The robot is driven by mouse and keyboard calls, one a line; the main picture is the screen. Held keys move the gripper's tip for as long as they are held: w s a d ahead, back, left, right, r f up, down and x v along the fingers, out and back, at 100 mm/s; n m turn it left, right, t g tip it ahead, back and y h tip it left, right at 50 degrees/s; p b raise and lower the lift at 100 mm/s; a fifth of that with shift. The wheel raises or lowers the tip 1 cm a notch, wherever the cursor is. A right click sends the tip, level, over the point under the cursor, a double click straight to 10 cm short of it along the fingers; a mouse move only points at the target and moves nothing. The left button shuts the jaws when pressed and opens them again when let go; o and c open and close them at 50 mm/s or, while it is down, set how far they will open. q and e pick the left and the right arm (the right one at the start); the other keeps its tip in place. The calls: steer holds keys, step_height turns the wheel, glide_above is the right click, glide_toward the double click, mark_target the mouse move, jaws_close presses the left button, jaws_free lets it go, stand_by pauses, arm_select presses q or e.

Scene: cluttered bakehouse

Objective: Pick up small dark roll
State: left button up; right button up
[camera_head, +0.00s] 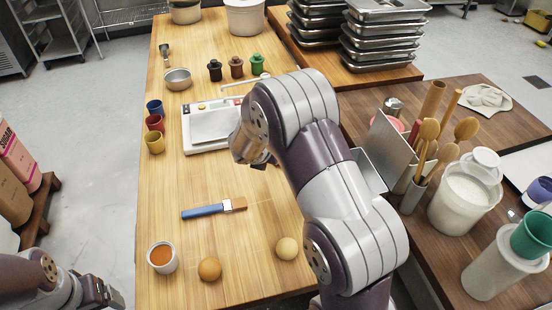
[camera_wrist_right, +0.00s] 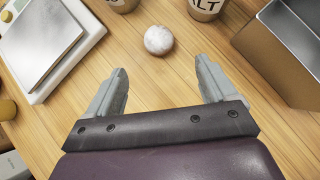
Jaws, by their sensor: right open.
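A small brown round piece (camera_head: 209,269), the darker of two, lies near the front of the wooden table in the head view; I cannot tell for sure that it is the dark roll. A paler round piece (camera_head: 287,248) lies to its right. In the right wrist view my right gripper (camera_wrist_right: 163,82) is open and empty. A whitish ball (camera_wrist_right: 158,40) lies on the wood just beyond its fingertips. In the head view my right arm hides that gripper's fingers. My left gripper (camera_head: 101,292) is at the lower left, beside the table; its jaws are unclear.
A white scale (camera_head: 190,143) lies left of my right arm and also shows in the wrist view (camera_wrist_right: 77,45). A SALT jar (camera_wrist_right: 206,8) and metal tin (camera_wrist_right: 270,65) flank the ball.

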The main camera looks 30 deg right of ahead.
steer(key=x, duration=0.5)
steer(key=p+x, duration=0.1)
steer(key=x, duration=0.5)
steer(key=shift+w, duration=0.3)
steer(key=shift+s+r, duration=0.1)
steer(key=c, duration=0.8)
